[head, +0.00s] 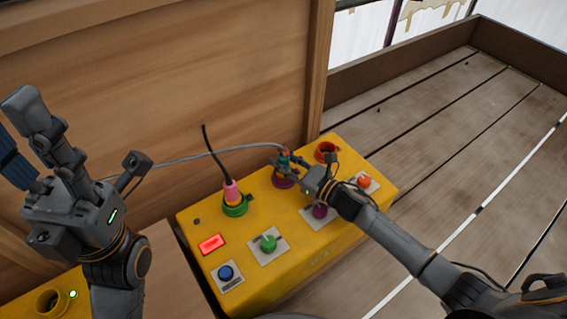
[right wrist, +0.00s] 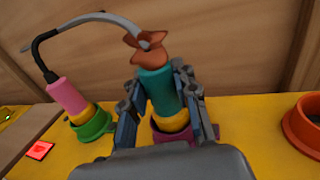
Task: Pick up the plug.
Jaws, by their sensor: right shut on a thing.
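A teal plug with a yellow lower part and a copper-coloured flared top (right wrist: 155,85) stands upright at a purple-rimmed socket (right wrist: 172,137). In the head view the plug (head: 284,158) is partly covered by my gripper. My right gripper (head: 293,164) is shut on the plug, a finger on each side of it. I cannot tell how deep the plug sits in the socket. A pink plug (head: 231,190) with a black cable stands in a green-rimmed socket (head: 235,210), left of the teal one. My left gripper (head: 24,142) is open and empty at the left, away from the plugs.
The yellow box (head: 290,230) carries a red-lit panel (head: 211,244), a blue button (head: 225,272), a green knob (head: 268,243) and an empty orange-rimmed socket (head: 326,152). A wooden wall (head: 160,80) stands close behind. A grey cable (head: 190,158) runs left. Planks at right are clear.

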